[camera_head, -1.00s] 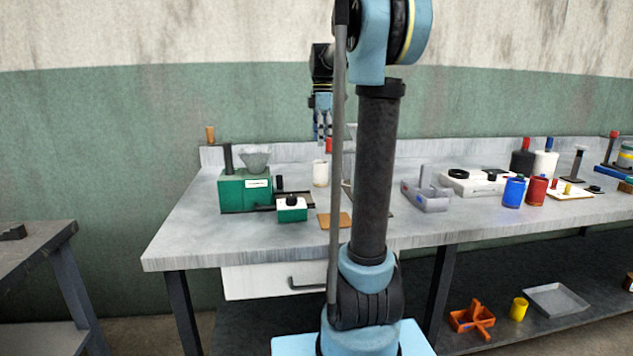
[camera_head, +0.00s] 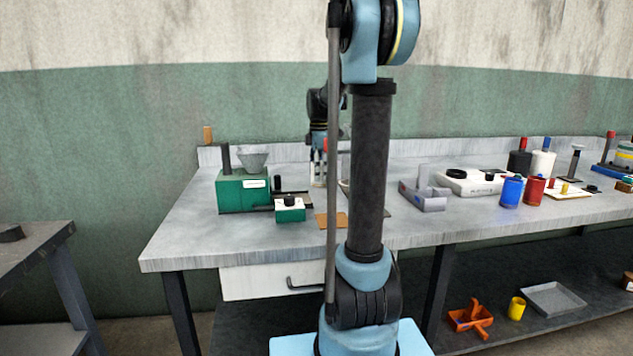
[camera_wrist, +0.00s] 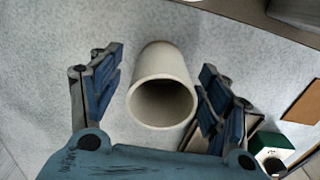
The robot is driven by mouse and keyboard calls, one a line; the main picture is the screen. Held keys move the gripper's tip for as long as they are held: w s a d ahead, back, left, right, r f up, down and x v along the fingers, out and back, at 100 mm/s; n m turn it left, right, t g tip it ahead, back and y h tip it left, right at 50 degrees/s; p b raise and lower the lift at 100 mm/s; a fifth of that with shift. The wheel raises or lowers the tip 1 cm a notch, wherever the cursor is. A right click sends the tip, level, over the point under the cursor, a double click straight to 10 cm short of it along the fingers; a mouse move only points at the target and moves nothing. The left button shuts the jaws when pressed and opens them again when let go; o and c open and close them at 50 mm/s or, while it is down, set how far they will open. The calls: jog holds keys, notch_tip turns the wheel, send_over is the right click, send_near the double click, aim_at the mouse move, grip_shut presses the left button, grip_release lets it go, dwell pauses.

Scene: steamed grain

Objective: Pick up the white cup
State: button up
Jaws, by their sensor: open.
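The white cup (camera_wrist: 152,67) stands upright on the grey table, its open mouth towards the wrist camera. My gripper (camera_wrist: 160,82) is open, with one blue-padded finger on each side of the cup. A gap shows between the cup and the left finger, and a smaller one on the right.
A green machine with a grey bowl (camera_head: 253,160) and a small green-and-white box (camera_head: 290,210) stand to the left. A brown mat (camera_head: 333,221) lies in front. The table's left front is clear.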

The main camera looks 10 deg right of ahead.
jog(key=shift+f, duration=0.75)
jog(key=c, duration=1.2)
jog(key=shift+o, duration=0.2)
jog(key=shift+r, duration=0.15)
